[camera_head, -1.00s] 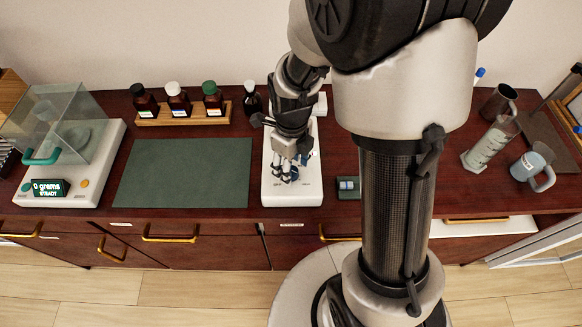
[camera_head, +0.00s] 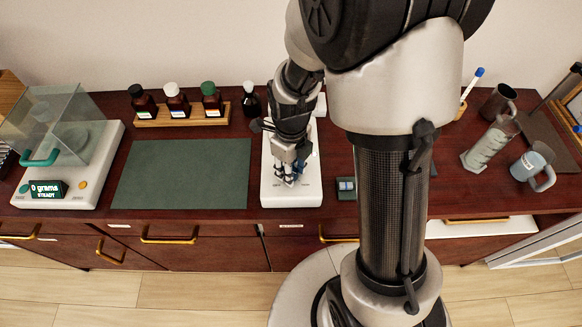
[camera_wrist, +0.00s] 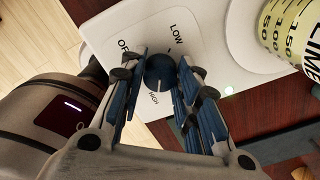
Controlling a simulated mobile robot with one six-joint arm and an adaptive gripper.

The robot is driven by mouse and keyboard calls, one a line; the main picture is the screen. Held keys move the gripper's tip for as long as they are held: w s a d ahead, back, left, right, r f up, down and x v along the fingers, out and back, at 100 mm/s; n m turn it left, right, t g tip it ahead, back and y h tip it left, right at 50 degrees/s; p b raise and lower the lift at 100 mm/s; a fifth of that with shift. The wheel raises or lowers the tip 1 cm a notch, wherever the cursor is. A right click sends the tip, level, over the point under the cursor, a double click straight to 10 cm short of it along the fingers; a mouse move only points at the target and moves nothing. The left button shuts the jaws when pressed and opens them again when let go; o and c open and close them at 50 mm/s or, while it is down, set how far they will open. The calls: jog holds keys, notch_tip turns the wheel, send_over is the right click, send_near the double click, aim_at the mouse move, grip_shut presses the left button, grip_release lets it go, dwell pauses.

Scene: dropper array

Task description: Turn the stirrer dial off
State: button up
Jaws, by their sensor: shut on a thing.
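The stirrer (camera_head: 291,197) is a white unit on the dark red bench, seen under my arm in the head view; it also shows in the wrist view (camera_wrist: 125,25). Its dial (camera_wrist: 160,72) is a dark blue round knob with a pale pointer line facing the HIGH label. The OFF and LOW labels are on the other sides of the knob. A small green light glows on the panel. My gripper (camera_wrist: 160,75) is shut on the dial, with a blue-padded finger on either side of it. In the head view my gripper (camera_head: 289,180) hides the dial.
A bottle rack (camera_head: 180,114) stands at the back left.

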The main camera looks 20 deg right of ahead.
jog(key=shift+c, duration=1.2)
